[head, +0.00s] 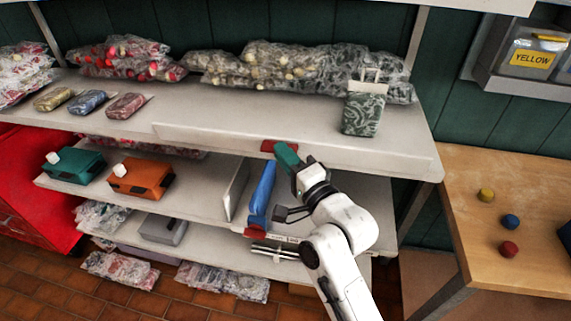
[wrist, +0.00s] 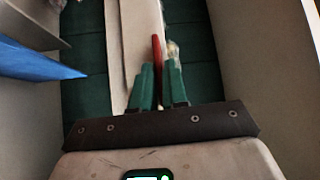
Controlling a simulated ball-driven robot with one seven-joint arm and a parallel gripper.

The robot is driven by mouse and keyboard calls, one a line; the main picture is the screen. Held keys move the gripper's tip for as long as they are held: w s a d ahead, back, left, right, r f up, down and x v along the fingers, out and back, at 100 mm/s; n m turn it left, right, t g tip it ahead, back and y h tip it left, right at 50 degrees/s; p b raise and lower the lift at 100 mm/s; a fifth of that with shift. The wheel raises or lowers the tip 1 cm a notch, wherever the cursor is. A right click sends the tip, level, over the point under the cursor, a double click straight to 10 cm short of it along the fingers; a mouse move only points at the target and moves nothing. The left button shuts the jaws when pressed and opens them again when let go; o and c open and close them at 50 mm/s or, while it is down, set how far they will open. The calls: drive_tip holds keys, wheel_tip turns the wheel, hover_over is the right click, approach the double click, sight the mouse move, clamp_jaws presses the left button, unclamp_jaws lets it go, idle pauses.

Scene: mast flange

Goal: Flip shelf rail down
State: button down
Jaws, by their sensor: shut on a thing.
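The pale shelf rail (head: 225,138) runs along the front edge of the middle shelf board and appears raised above it. A red tab (head: 267,146) sits on the rail's front. In the wrist view the red tab (wrist: 156,48) shows edge-on between the green fingers. My gripper (head: 281,150) is at the rail's front, shut on the red tab; its fingers (wrist: 158,75) show on both sides of the tab in the wrist view. The far finger is mostly hidden in the head view.
A patterned bag (head: 363,109) stands on the shelf, right of my gripper. Bagged goods (head: 290,68) lie behind the rail. A blue piece (head: 262,190) hangs below, left of my arm. A wooden table (head: 515,185) with small balls stands at right.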

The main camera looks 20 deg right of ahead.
wheel_tip(320, 180, down, 9)
drive_tip(key=n+g+y+b, duration=0.4)
drive_tip(key=n+y+b, duration=1.5)
drive_tip(key=b, duration=2.8)
drive_tip(key=shift+n+b, duration=0.4)
drive_tip(key=shift+n, duration=3.3)
drive_tip(key=c, duration=1.2)
unclamp_jaws()
drive_tip(key=shift+c, duration=0.2)
